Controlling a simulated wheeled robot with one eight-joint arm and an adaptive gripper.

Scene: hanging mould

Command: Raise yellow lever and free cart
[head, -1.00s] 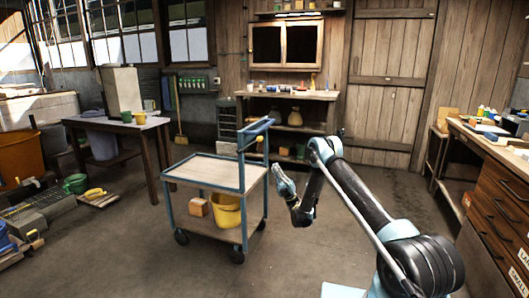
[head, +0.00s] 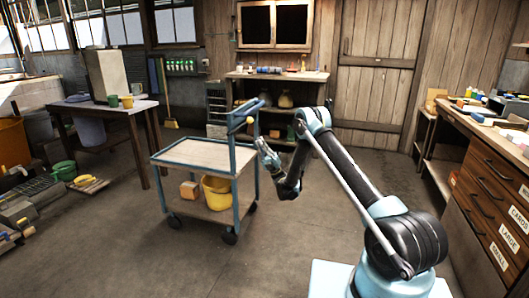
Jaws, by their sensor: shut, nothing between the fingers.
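The cart (head: 195,153) stands left of centre in the head view, with a pale wooden top, blue frame and dark wheels. A blue upright with a slanted handle (head: 250,106) rises at its right end. A small yellow piece, seemingly the lever (head: 249,121), sits on this upright below the handle. My gripper (head: 262,146) is shut and empty, just right of the upright and below the yellow piece in the picture. A gap to the yellow piece shows. Any part holding the wheels is too small to tell.
A yellow bucket (head: 217,193) and an orange block (head: 189,190) are on the cart's lower shelf. A wooden table (head: 80,108) stands behind left, a drawer bench (head: 490,185) at the right. The floor (head: 290,235) in front of and right of the cart is clear.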

